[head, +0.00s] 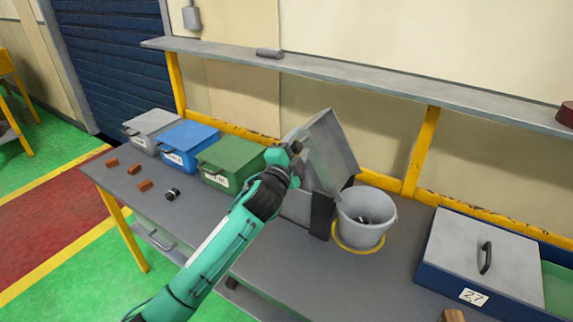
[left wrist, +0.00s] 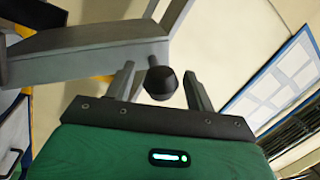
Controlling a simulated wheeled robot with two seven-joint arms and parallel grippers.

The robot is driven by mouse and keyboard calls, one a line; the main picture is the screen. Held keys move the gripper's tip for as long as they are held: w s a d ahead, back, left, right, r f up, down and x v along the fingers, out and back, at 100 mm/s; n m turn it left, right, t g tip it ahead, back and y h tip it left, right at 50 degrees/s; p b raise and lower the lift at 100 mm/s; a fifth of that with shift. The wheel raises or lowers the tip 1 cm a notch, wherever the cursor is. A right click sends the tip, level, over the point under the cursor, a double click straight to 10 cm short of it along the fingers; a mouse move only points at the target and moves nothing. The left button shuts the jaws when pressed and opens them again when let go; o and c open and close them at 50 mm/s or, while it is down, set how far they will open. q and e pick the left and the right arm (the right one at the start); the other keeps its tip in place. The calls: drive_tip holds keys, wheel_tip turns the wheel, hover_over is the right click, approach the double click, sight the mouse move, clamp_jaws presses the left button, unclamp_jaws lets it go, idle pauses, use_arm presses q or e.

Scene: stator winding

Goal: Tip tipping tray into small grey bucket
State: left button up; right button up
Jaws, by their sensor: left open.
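The grey tipping tray (head: 332,150) stands steeply tilted on its stand, its lower end beside the bucket's rim. The small grey bucket (head: 348,226) stands upright in a yellow ring on the bench, with a few dark pieces inside. My left gripper (head: 294,150) is at the tray's left side. In the left wrist view its open fingers (left wrist: 160,88) stand either side of the black knob (left wrist: 161,78) on the tray's grey arm (left wrist: 90,45). Clear gaps show between knob and fingers. My right gripper is in neither view.
Green (head: 232,152), blue (head: 184,138) and grey (head: 150,124) lidded bins line the bench's back left. Orange blocks (head: 145,185) and a dark cylinder (head: 171,194) lie at left. A blue case (head: 430,262) with a grey lid is at right. A shelf (head: 350,78) runs above.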

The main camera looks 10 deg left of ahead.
use_arm(q)
drive_tip(key=b+v, duration=0.3)
drive_tip(key=v, duration=0.9)
drive_tip(key=shift+s+b, duration=0.35)
drive_tip(key=shift+s, duration=0.05)
